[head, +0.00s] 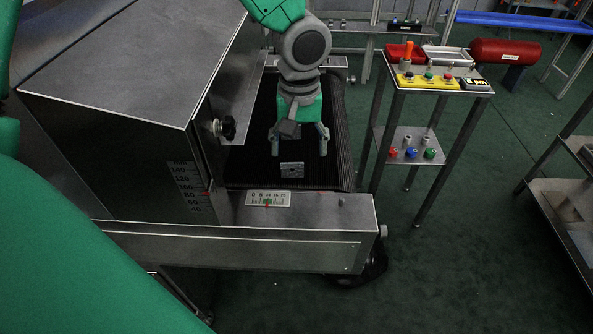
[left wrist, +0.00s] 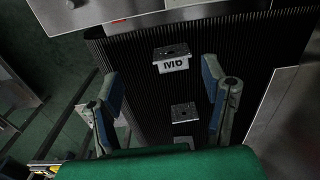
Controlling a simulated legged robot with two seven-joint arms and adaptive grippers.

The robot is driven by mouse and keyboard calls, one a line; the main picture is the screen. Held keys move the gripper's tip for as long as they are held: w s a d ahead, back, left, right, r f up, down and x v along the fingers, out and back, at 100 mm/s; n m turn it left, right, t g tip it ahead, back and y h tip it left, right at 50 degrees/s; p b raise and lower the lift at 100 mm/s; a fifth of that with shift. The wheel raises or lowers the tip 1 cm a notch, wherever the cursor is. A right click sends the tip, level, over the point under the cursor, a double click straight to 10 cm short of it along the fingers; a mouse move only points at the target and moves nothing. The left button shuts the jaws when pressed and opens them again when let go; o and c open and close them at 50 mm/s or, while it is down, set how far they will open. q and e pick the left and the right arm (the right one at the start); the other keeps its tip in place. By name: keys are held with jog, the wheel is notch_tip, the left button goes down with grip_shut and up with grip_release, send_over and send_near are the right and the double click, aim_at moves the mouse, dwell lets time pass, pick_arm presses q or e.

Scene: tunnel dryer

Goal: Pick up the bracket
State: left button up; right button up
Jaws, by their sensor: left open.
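A small grey metal bracket (head: 292,169) lies on the dark ribbed belt (head: 323,178), close to its near end. In the left wrist view a block-like bracket (left wrist: 172,60) with dark marks on its pale face lies beyond the fingertips. A second, similar piece (left wrist: 183,112) lies on the belt farther down the picture, between the fingers in that view. My left gripper (head: 300,140) is open and points down above the belt, just behind the near bracket in the head view. Its spread fingers also show in the left wrist view (left wrist: 162,85), with nothing held. My right gripper is out of view.
The steel dryer housing (head: 120,90) stands close on the left, with a knob (head: 226,128) jutting out. A steel ledge (head: 300,222) borders the belt's near end.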

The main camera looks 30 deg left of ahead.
aim_at(291, 175)
pick_arm(q)
jog(key=a+f, duration=0.2)
jog(key=f, duration=0.1)
jog(key=shift+w, duration=0.1)
jog(key=f, duration=0.1)
jog(key=f+b, duration=0.1)
jog(key=f, duration=0.2)
jog(key=shift+d+b, duration=0.3)
jog(key=shift+d, duration=0.05)
jog(key=shift+d+f, duration=0.15)
jog(key=shift+a, duration=0.3)
jog(key=shift+c, duration=1.2)
jog(key=shift+a+f, duration=0.1)
jog(key=shift+a, duration=0.2)
jog(key=c, duration=1.1)
jog(key=shift+o, duration=0.2)
jog(key=shift+d, duration=0.1)
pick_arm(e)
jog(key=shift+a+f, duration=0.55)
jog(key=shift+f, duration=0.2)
